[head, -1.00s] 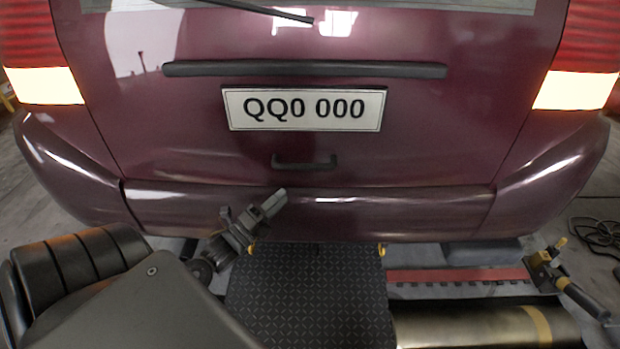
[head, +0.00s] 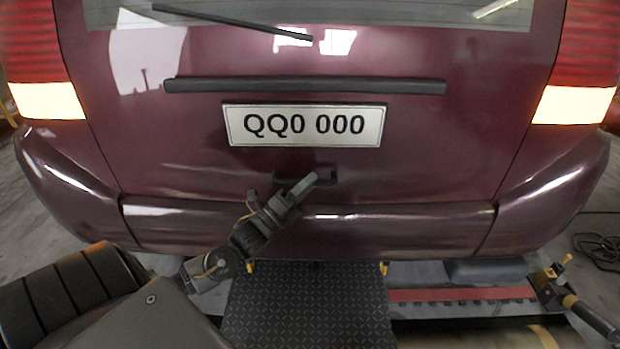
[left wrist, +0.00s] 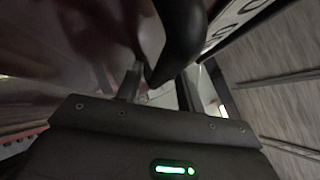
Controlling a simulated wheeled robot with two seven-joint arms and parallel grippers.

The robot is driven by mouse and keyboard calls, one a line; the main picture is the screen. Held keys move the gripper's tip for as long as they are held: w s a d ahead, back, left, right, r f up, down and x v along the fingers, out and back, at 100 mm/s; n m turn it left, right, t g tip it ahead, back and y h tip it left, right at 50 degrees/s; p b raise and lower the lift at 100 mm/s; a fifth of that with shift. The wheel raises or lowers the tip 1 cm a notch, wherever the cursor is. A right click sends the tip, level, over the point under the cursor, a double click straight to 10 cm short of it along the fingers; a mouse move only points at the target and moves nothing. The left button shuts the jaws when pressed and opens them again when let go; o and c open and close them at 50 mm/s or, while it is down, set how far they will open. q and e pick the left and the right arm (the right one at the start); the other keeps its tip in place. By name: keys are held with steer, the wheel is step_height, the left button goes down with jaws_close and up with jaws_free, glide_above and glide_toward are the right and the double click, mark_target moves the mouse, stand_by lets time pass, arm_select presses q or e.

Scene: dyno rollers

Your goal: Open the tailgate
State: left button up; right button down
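The maroon tailgate (head: 430,150) of a car fills the head view and is closed. A small dark handle (head: 325,178) sits below the number plate. My left gripper (head: 306,188) is at the left part of this handle, reaching up from below. In the left wrist view the fingers of my left gripper (left wrist: 160,88) are apart, and the black handle (left wrist: 183,35) extends down between them. I cannot tell whether either finger touches it. The gripper hides part of the handle in the head view. My right gripper is not in view.
The bumper (head: 400,230) runs under the tailgate. A yellow and black fixture (head: 550,280) stands at right. A cable (head: 600,245) lies on the floor.

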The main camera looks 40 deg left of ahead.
arm_select(q)
steer(key=shift+w+d+r, duration=0.15)
steer(key=shift+w+r, duration=0.1)
steer(key=shift+w, duration=0.3)
jaws_close()
